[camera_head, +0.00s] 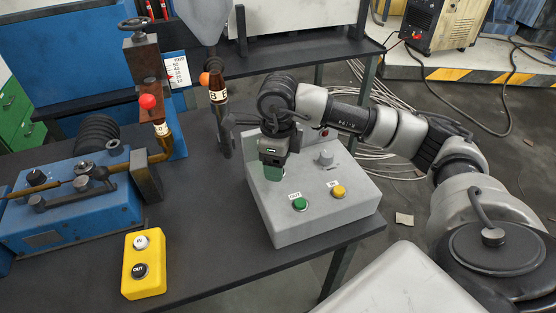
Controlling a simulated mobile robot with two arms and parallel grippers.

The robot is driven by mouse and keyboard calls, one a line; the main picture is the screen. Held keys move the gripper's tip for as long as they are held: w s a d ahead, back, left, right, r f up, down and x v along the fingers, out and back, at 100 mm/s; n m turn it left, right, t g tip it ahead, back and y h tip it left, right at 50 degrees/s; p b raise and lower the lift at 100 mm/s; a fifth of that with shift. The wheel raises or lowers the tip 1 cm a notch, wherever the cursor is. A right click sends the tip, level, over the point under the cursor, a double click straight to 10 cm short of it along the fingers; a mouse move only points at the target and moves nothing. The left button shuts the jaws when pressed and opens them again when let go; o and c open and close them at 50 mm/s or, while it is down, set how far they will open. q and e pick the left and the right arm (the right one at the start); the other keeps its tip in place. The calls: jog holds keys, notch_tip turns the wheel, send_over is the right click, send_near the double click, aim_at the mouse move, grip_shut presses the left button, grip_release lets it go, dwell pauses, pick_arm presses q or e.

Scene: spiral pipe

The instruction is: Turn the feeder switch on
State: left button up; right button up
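A grey control box (318,217) with a sloped top stands on the dark table. Its top carries a green button (299,204), a yellow button (338,191), and a grey knob (325,158) farther back. No label that I can read names the feeder switch. My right gripper (274,174) points down over the back left part of the box top, left of the knob. Its body hides what is beneath it, and I cannot tell whether it touches the box. A greenish patch shows at its tip. My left gripper is not in view.
A yellow box with two buttons (144,281) lies at the table's front left. A blue machine (70,205) stands behind it. Bare table (205,240) lies between the yellow and grey boxes.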

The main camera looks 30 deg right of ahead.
notch_tip(320, 180, up, 11)
dwell(0.7)
jog(key=shift+s+f, duration=0.1)
jog(key=shift+f, duration=0.1)
